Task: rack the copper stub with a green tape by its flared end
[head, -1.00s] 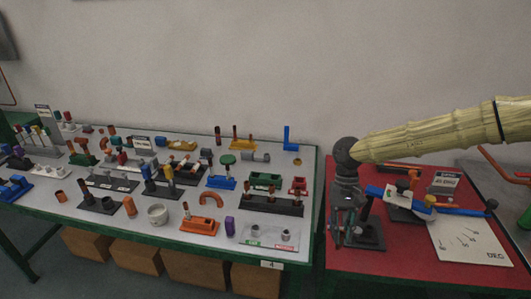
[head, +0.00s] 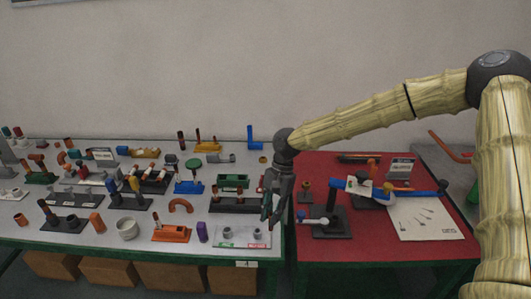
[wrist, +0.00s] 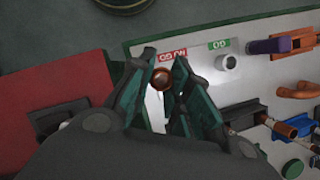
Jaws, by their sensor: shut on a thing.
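My gripper (head: 270,212) hangs fingers-down over the right edge of the white table. In the wrist view its green-padded fingers (wrist: 161,92) are shut on a copper stub (wrist: 161,79). The stub shows end-on as a round copper end; I cannot see any green tape, nor tell in the head view which end is flared. A pale plate (head: 222,243) with a green and a red label and grey posts lies just left of the gripper. In the wrist view, the stub is close to the red label (wrist: 172,56); one grey post (wrist: 228,62) is clear beside the green label.
A black stand (head: 333,222) and blue-armed device (head: 365,188) are on the red table (head: 440,255). A purple block (head: 202,232), an orange holder (head: 171,233) and a dark rack (head: 235,204) crowd the white table. A gap separates the tables.

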